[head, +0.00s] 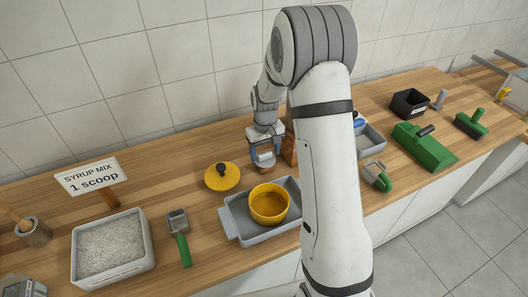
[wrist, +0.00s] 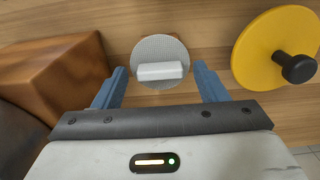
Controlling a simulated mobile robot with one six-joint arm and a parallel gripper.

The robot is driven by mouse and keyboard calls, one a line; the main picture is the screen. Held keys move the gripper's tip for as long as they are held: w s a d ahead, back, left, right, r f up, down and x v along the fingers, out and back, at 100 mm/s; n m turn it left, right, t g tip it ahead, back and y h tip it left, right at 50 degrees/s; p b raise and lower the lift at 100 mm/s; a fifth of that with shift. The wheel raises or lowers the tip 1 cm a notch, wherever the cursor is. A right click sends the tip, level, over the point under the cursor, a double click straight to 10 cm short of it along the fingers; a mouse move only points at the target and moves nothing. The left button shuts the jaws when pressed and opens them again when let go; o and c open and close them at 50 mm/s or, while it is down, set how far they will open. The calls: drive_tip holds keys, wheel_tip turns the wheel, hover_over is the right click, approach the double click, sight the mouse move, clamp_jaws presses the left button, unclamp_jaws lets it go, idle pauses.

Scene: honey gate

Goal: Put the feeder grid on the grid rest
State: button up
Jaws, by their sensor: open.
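The feeder grid appears to be the round grey mesh disc with a pale bar handle (wrist: 160,71) in the wrist view. I cannot clearly identify the grid rest; a brown wooden block (wrist: 55,70) stands left of the gripper in the wrist view.
A yellow lid with a black knob (head: 222,177) lies close by. A grey tray (head: 238,222) holds a yellow bowl (head: 269,205). A green-handled scoop (head: 179,235) and a tub of white granules (head: 112,250) are at left. Green tools (head: 425,146) lie at right.

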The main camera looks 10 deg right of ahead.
sight(265, 154)
wheel_tip(265, 154, up, 12)
drive_tip(key=f, duration=0.1)
drive_tip(key=s+r+m+t, duration=0.1)
drive_tip(key=s+r, duration=0.3)
drive_tip(key=s, duration=0.9)
drive_tip(key=s+r+m+t, duration=0.1)
drive_tip(key=s+r, duration=0.2)
drive_tip(key=s, duration=1.1)
drive_tip(key=shift+r+t+b, duration=0.3)
drive_tip(key=shift+r+t, duration=0.1)
drive_tip(key=shift+w+a, duration=0.1)
